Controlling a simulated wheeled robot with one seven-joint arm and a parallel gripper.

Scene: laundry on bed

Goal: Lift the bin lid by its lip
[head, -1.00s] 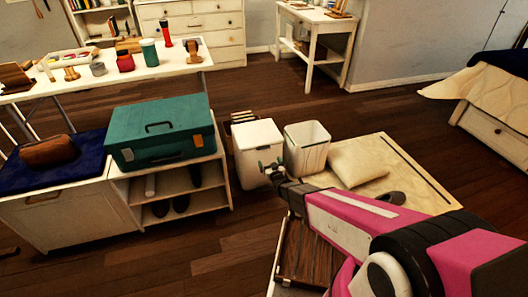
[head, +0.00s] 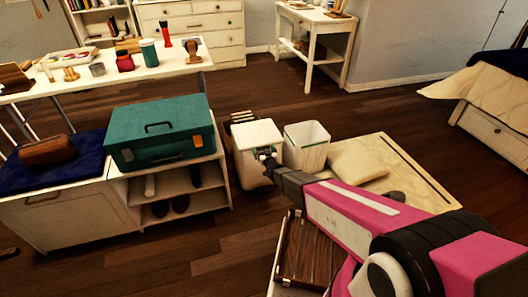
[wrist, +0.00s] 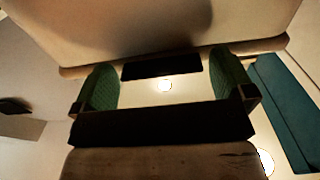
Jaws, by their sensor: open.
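A white bin with a closed white lid (head: 257,133) stands on the floor right of the low shelf. My gripper (head: 268,153) is at the lid's front right edge in the head view. In the wrist view the open green-padded fingers (wrist: 165,82) are spread apart, with nothing clamped between them. The pale lid edge (wrist: 270,45) runs across just beyond the fingertips. A dark strip (wrist: 160,67) lies between the tips; it may be the lip or its shadow. I cannot tell whether the fingers touch the lid.
An open white bin (head: 306,137) stands close on the right. A teal suitcase (head: 160,130) sits on the shelf (head: 217,203) at left and shows at the right of the wrist view (wrist: 283,105). A cushion (head: 357,160) lies on a pale mat behind my arm.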

